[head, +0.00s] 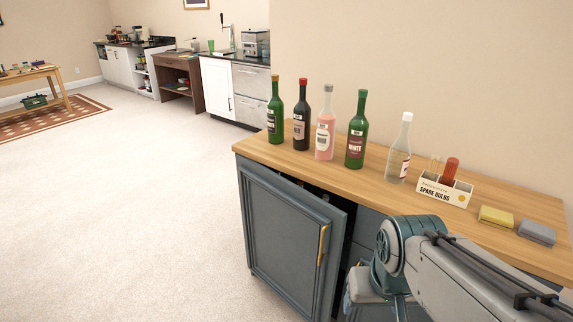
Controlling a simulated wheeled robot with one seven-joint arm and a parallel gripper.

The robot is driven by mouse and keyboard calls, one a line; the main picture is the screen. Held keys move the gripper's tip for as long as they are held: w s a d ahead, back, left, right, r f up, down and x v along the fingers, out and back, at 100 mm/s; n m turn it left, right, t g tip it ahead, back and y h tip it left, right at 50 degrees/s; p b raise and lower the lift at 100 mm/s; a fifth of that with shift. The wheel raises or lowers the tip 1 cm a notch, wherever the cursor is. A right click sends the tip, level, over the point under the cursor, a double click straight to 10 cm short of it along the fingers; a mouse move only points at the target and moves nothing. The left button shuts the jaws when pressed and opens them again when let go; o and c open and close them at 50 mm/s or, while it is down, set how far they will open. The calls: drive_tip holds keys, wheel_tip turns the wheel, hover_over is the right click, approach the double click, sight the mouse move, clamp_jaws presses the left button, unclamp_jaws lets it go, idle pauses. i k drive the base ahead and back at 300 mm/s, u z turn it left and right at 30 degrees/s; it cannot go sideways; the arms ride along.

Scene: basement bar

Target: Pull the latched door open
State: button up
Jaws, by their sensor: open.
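The blue-grey cabinet door (283,240) is under the wooden counter in the head view. It stands ajar, with its right edge swung out from the cabinet and a dark gap behind it. Its upright brass handle (322,245) is near that right edge. My gripper (374,304) is at the bottom, right of the door and handle, below my teal wrist joint. Its two fingers look spread, with nothing seen between them. The handle is clear of my gripper. The lower finger ends and the latch are not clearly visible.
Bottle tops show inside the cabinet. Carpet (170,200) left of the door is clear.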

sight(286, 227)
drive_tip(key=u, duration=0.35)
drive_tip(key=i, duration=0.7)
drive_tip(key=u, duration=0.65)
